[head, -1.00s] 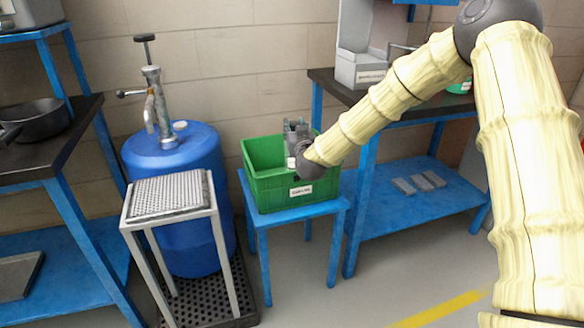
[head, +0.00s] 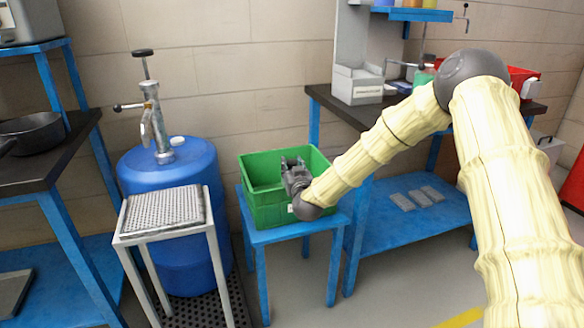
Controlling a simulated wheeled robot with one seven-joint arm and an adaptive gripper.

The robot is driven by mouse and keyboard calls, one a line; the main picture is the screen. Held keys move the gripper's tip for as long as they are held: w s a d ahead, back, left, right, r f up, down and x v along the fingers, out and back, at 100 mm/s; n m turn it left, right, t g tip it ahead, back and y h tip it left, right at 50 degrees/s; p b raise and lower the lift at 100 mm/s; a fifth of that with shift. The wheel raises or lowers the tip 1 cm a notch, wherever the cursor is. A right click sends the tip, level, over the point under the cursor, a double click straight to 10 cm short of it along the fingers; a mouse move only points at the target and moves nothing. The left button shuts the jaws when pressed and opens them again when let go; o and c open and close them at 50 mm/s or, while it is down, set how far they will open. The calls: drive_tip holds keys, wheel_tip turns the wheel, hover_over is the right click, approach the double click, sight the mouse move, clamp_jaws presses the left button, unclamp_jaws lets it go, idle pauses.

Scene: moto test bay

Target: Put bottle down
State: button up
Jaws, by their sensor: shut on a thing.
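My gripper (head: 292,163) is at the green crate (head: 262,208), with its fingers over the crate's opening and pointing to the back. My wrist passes over the crate's front right side. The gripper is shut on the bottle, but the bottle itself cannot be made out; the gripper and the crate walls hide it. I cannot tell whether it touches the crate floor. The crate stands on a small blue stool (head: 285,232).
A blue drum (head: 170,170) with a hand pump stands left of the crate, behind a grey stand (head: 163,210) with a perforated top. A dark-topped workbench (head: 330,95) is at the right. A pan (head: 35,125) sits on the left bench.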

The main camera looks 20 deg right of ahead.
drive_tip(key=shift+f, duration=0.15)
drive_tip(key=o, duration=1.1)
drive_tip(key=s+a+p, duration=0.1)
drive_tip(key=s+p, duration=0.1)
drive_tip(key=s, duration=1)
drive_tip(key=s+a+f+n+g+y, duration=0.1)
drive_tip(key=s+a+f+g, duration=0.3)
drive_tip(key=s+f, duration=0.85)
drive_tip(key=s+a+f+g+y, duration=0.2)
drive_tip(key=s+f+g, duration=0.3)
drive_tip(key=s+f, duration=0.8)
drive_tip(key=s+d+f+g, duration=0.1)
drive_tip(key=s+f+g, duration=0.2)
drive_tip(key=s, duration=0.5)
drive_tip(key=s+f+g, duration=0.3)
drive_tip(key=s+f, duration=0.2)
drive_tip(key=s, duration=0.4)
drive_tip(key=s+d+f+g+h, duration=0.1)
drive_tip(key=s+f+g, duration=0.2)
drive_tip(key=s, duration=0.6)
drive_tip(key=shift+d+f, duration=0.35)
drive_tip(key=shift+f, duration=0.55)
